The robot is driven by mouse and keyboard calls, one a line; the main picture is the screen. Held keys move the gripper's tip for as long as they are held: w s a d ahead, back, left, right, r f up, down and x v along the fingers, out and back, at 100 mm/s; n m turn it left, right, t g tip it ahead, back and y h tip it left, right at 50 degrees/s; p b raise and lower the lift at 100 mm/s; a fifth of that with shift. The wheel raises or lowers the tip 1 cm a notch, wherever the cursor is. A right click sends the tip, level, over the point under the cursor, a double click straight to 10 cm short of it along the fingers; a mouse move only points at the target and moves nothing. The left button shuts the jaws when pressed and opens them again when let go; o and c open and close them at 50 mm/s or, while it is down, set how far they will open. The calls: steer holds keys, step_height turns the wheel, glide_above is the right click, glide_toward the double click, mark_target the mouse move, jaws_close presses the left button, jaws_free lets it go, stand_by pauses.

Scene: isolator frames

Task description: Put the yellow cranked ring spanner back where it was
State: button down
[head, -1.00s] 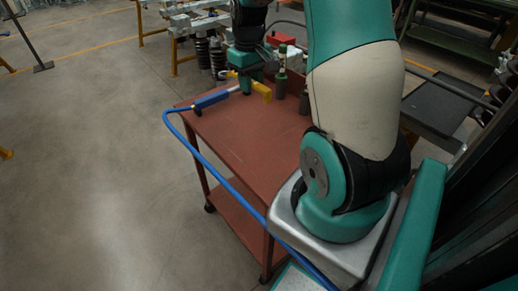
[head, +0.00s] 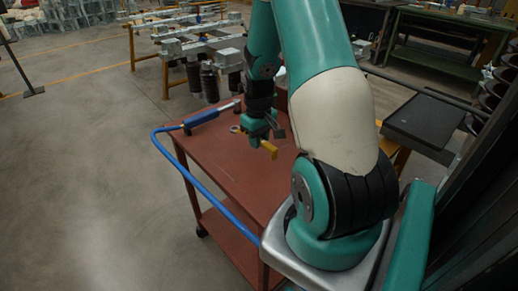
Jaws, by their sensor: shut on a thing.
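The yellow cranked ring spanner (head: 269,149) shows in the head view as a short yellow piece beneath my gripper, with a ring-like end (head: 236,129) at the left. My gripper (head: 258,138) is shut on the spanner and holds it over the red-brown trolley top (head: 215,155). The middle of the spanner is hidden by the gripper. I cannot tell how high it is above the surface.
A blue-handled tool (head: 201,119) lies near the trolley's far left edge. The blue trolley rail (head: 190,182) runs along the left side. A black tray (head: 430,122) stands at the right. The near part of the trolley top is clear.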

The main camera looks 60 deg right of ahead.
mark_target(259, 158)
steer(key=shift+f, duration=1.8)
steer(key=shift+f, duration=0.1)
steer(key=c, duration=1)
jaws_free()
